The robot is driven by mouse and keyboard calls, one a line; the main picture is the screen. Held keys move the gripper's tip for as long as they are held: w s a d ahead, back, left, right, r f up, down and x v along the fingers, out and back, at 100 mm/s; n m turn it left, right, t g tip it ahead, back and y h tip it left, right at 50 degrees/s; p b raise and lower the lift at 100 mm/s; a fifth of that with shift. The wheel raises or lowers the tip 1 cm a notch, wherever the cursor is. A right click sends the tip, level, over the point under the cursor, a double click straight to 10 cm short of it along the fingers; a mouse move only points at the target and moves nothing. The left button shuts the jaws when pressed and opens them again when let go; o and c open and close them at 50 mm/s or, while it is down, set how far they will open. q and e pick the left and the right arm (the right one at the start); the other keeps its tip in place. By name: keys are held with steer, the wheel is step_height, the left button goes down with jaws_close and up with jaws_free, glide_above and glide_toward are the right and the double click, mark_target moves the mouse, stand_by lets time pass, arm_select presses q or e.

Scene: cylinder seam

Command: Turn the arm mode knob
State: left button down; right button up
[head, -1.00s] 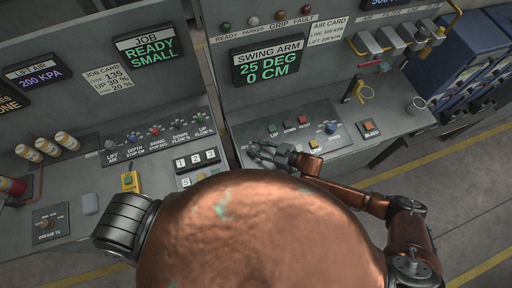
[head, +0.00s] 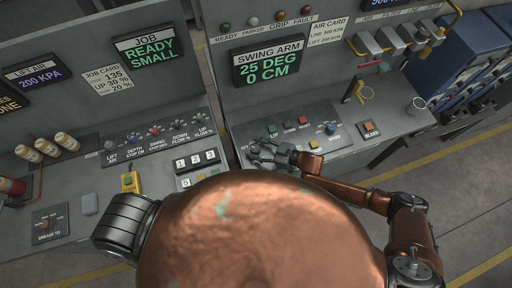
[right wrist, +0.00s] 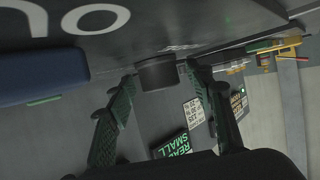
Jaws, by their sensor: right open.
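My right gripper (head: 256,152) is over the near left part of the swing arm console (head: 352,136) in the head view. Its fingers are open. In the right wrist view the right gripper (right wrist: 159,76) has its two dark fingers on either side of a short dark round knob (right wrist: 157,72), which looks like the arm mode knob. I cannot tell whether the fingers touch it. In the head view the gripper covers that spot, so the knob and its pointer are hidden. My left gripper is out of view.
The swing arm display (head: 268,62) reads 25 DEG, 0 CM. Coloured buttons, a blue knob (head: 331,128) and an orange button (head: 369,126) lie right of the gripper. A large blue part (right wrist: 40,76) shows at left in the wrist view. The left console (head: 150,133) carries several knobs.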

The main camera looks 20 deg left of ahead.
steer(key=shift+d, duration=0.15)
steer(key=v, duration=1.1)
steer(key=shift+d+r, duration=0.25)
steer(key=shift+d, duration=0.1)
steer(key=shift+a, duration=0.1)
